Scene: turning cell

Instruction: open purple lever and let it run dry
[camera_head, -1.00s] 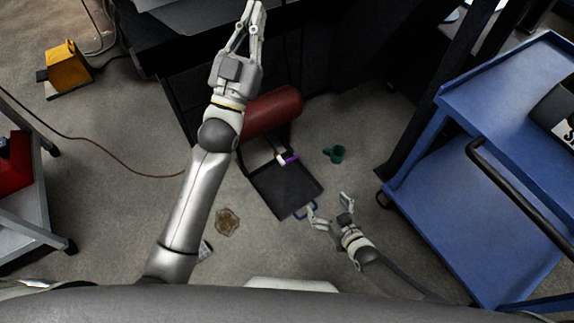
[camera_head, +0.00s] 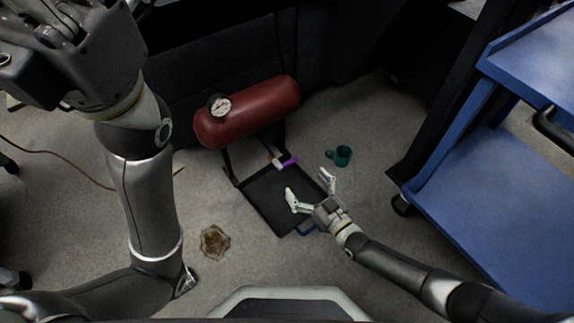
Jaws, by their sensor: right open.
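The purple lever (camera_head: 290,161) sits on a small valve (camera_head: 275,158) under the red tank (camera_head: 247,114), above the far edge of a black drip tray (camera_head: 262,196) on the floor. My right gripper (camera_head: 309,187) is open and empty over the right side of the tray, its fingers pointing toward the lever but apart from it. My left arm rises at the left side. The left gripper (camera_head: 28,45) shows only in part at the top left corner, and its finger state is unclear.
A green mug (camera_head: 342,156) stands on the floor right of the lever. A pressure gauge (camera_head: 219,105) is on the tank. A blue cart (camera_head: 480,190) stands at the right.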

